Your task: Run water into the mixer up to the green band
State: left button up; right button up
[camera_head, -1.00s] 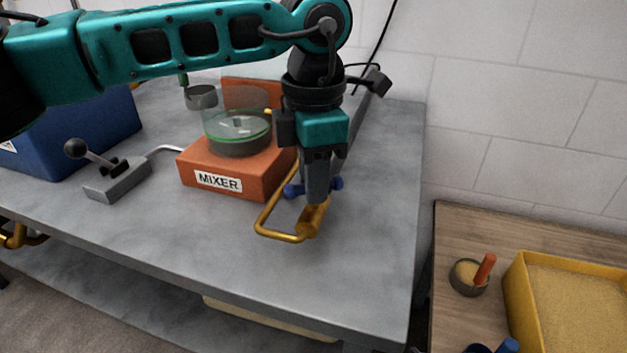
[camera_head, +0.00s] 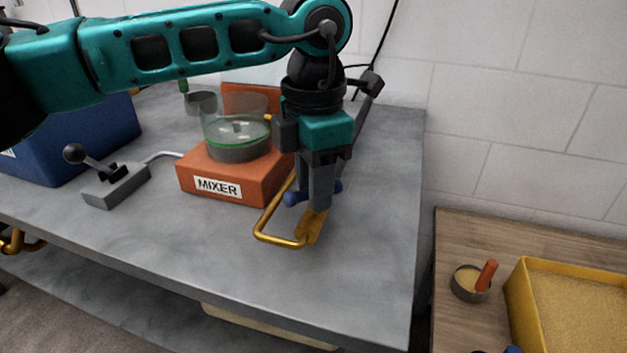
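The orange mixer (camera_head: 235,180) stands on the grey bench with a clear bowl (camera_head: 222,122) on top. A green band (camera_head: 225,144) runs around the bowl low down; I cannot tell the water level. A grey lever box (camera_head: 115,187) with a black ball knob (camera_head: 73,153) sits to the left, and a thin metal pipe runs from it towards the mixer. My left gripper (camera_head: 320,203) points down right of the mixer, at a blue-handled fitting (camera_head: 296,194) on a bent brass pipe (camera_head: 278,239). Its fingers partly hide the fitting, so their grip is unclear. My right gripper is out of view.
A blue bin (camera_head: 95,140) stands at the left of the bench. The bench's front right is clear. On a separate wooden table at right are a small cup (camera_head: 466,288) with an orange-handled tool and a yellow tray (camera_head: 517,305) of grainy material.

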pick_arm(q)
jog(key=shift+o, duration=1.2)
notch_tip(320, 180, up, 13)
jog(key=p, duration=0.2)
jog(key=shift+f, duration=0.1)
